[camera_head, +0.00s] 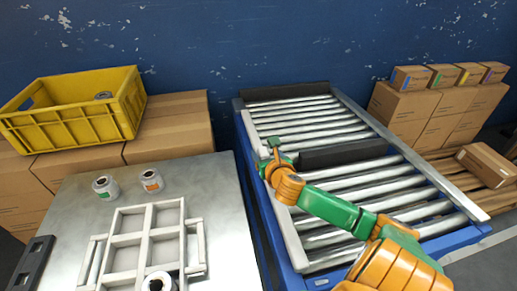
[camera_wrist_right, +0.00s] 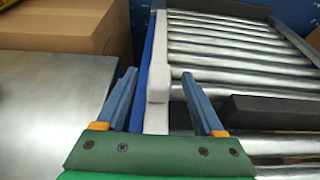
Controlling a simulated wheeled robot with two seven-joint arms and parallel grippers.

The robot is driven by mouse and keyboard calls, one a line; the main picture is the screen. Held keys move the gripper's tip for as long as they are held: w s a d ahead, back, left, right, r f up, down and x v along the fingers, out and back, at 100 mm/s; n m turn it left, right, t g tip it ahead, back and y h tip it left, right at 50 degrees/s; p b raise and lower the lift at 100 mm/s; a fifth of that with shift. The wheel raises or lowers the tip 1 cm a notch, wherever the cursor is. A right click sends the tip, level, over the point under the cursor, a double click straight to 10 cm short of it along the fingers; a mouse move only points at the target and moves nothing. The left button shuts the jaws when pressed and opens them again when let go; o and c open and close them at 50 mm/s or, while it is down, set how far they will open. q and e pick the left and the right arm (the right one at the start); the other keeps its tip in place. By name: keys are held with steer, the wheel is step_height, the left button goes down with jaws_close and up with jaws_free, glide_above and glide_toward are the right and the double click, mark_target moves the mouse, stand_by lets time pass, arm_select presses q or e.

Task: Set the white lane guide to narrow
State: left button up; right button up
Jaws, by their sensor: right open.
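The white lane guide (camera_head: 288,236) is a long pale bar along the left side of the roller conveyor. In the right wrist view the lane guide (camera_wrist_right: 156,118) runs away from me, with a raised white block (camera_wrist_right: 158,84) on it. My right gripper (camera_head: 274,160) is over the guide in the head view and hides part of it. In the right wrist view my right gripper (camera_wrist_right: 158,75) is open, with one finger to each side of the raised block. I cannot tell how far the fingertips are above it. My left gripper is not in view.
Dark blocks (camera_head: 345,153) sit across the rollers (camera_head: 350,175). A metal table (camera_head: 225,190) at left holds a white divided tray (camera_head: 145,208) and several small rolls. A yellow crate (camera_head: 85,125) stands on boxes behind. More cartons (camera_head: 420,115) stand at right.

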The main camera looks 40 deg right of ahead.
mark_target(261, 148)
steer(key=b+x, duration=0.2)
steer(key=x, duration=0.4)
steer(key=shift+w+d+f, duration=0.2)
steer(key=shift+w, duration=0.1)
steer(key=shift+c, duration=0.9)
jaws_close()
